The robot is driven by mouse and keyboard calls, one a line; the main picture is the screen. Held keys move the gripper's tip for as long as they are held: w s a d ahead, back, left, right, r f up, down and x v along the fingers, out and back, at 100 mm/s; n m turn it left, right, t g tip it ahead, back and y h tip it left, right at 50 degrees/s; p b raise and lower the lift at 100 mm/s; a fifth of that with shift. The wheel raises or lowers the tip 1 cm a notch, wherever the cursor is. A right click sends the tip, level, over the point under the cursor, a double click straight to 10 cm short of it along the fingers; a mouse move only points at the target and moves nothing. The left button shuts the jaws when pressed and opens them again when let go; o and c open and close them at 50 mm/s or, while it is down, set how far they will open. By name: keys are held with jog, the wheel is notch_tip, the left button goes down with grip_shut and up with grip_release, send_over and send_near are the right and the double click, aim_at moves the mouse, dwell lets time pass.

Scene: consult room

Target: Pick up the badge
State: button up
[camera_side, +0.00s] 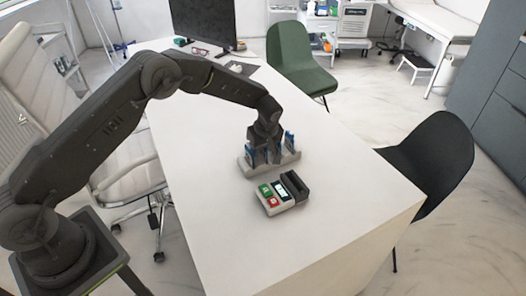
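My gripper (269,153) points down over the white desk, at a light grey block or holder (247,169). Dark and blue upright parts show around my gripper's end, and I cannot tell which are fingers and which stand in the holder. Just in front is a small light tray (272,211) with a green piece (265,190), a red piece (272,202), a dark piece with a white face (289,188) and a dark grey block (296,184). I cannot tell for sure which of these is the badge.
The white desk (340,205) is clear to the right and front of the tray. A monitor (204,24) and glasses (200,51) are at its far end. A green chair (296,60), a black chair (436,160) and a cream chair (30,85) stand around it.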

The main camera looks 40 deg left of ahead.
grip_shut()
jog(key=shift+r, duration=0.1)
